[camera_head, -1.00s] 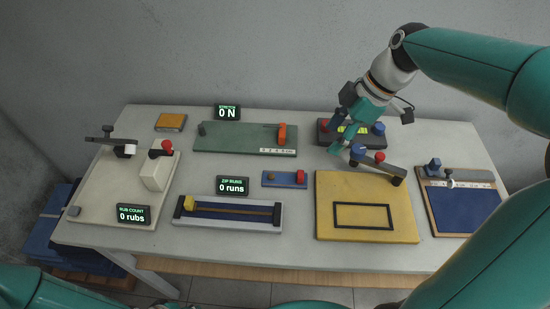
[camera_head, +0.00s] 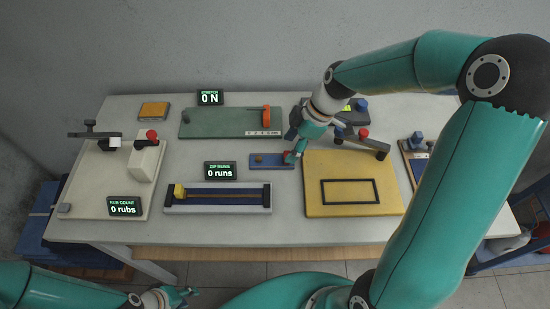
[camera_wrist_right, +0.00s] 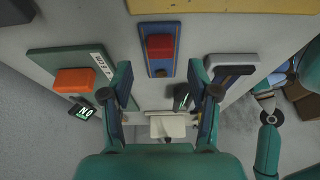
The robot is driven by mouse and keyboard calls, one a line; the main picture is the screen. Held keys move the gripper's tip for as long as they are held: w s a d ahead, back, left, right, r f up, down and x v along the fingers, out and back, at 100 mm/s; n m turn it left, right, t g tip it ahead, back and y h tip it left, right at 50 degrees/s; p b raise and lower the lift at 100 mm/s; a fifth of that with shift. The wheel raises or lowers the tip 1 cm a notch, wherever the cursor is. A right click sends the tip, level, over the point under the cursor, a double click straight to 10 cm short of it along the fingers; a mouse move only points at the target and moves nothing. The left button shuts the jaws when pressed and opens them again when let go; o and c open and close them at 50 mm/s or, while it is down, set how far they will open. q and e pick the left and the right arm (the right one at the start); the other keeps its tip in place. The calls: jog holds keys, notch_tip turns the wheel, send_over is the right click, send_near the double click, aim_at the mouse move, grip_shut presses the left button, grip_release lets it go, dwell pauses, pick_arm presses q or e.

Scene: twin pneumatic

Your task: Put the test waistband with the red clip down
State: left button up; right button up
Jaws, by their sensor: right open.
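The test waistband (camera_head: 266,161) is a short blue strip with a tan strip along its middle. It lies flat on the table, its red clip (camera_head: 287,155) at the right end, partly behind my right gripper's fingers. The right wrist view shows the waistband (camera_wrist_right: 153,68) and the red clip (camera_wrist_right: 160,46) ahead of the fingers. My right gripper (camera_head: 291,157) is open at the red clip's end; in the right wrist view (camera_wrist_right: 161,75) nothing is between its fingers. My left gripper (camera_head: 184,293) is low at the front, away from the table top; its opening is unclear.
A green board (camera_head: 215,123) with an orange clip (camera_head: 266,115) lies behind, its display reading 0 N. A zip rig (camera_head: 218,210) stands in front. A yellow board (camera_head: 354,208) is close on the right. A cream rub rig (camera_head: 87,180) stands left.

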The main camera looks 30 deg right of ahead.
aim_at(286, 155)
jog(key=shift+p+x, duration=0.45)
jog(key=shift+x, duration=1.55)
jog(key=shift+s+d, duration=0.1)
grip_shut()
